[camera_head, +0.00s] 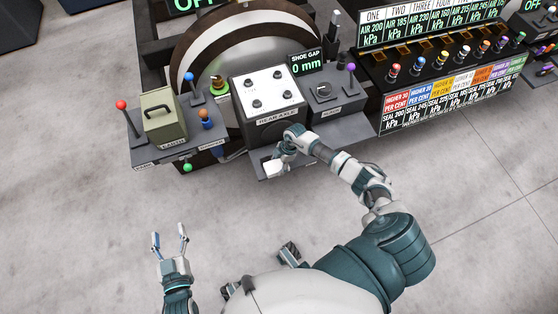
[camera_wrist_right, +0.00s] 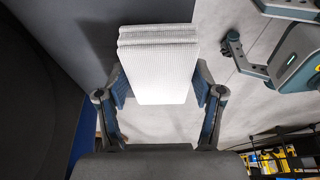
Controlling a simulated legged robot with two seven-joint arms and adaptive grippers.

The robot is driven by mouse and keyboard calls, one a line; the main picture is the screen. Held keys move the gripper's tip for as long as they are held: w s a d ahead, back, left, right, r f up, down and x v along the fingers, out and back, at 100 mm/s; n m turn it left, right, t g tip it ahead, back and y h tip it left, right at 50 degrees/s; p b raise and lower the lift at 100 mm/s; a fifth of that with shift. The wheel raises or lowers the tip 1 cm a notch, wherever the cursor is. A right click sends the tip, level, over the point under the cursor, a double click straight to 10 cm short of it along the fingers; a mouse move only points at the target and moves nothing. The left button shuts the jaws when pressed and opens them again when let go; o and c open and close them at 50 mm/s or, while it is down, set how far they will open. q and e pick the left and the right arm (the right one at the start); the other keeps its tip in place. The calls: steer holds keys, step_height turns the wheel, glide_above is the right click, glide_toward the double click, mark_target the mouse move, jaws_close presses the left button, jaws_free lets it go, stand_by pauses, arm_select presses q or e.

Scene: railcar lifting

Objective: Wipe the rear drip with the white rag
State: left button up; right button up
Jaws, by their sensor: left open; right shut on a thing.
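The white rag (camera_wrist_right: 160,75) is a folded, ribbed block between the two fingers of my right gripper (camera_wrist_right: 161,90), which is shut on it. In the head view the rag (camera_head: 271,167) shows as a small white patch at the grey ledge below the rear axle panel (camera_head: 266,97). My right gripper (camera_head: 279,155) is over that ledge; I cannot tell if the rag touches it. My left gripper (camera_head: 169,236) is open and empty above the floor at lower left. I cannot make out the rear drip in either view.
A shoe gap display (camera_head: 307,62) reads 0 mm. A console with coloured levers and pressure labels (camera_head: 455,90) is at right. The floor (camera_head: 80,215) at left is clear.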

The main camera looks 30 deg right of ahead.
mark_target(267, 155)
steer(key=shift+s+a+f, duration=0.1)
steer(key=shift+s+f, duration=0.1)
steer(key=shift+s, duration=0.15)
steer(key=shift+w+a+r+p, duration=0.15)
steer(key=shift+a+p, duration=0.25)
steer(key=shift+a, duration=0.3)
steer(key=shift+w+a, duration=0.1)
steer(key=shift+w+d+b, duration=0.25)
steer(key=shift+w+b, duration=0.5)
steer(key=shift+w, duration=0.45)
steer(key=shift+w+d+b, duration=0.25)
steer(key=shift+w+b, duration=0.1)
steer(key=shift+w, duration=0.5)
steer(key=w+b, duration=0.2)
steer(key=w, duration=0.1)
steer(key=shift+d, duration=0.4)
steer(key=shift+w+r, duration=0.1)
steer(key=shift+w, duration=0.1)
arm_select(q)
step_height(267, 155, down, 5)
steer(key=shift+s+r, duration=0.1)
steer(key=shift+s, duration=0.05)
arm_select(e)
steer(key=shift+r, duration=0.1)
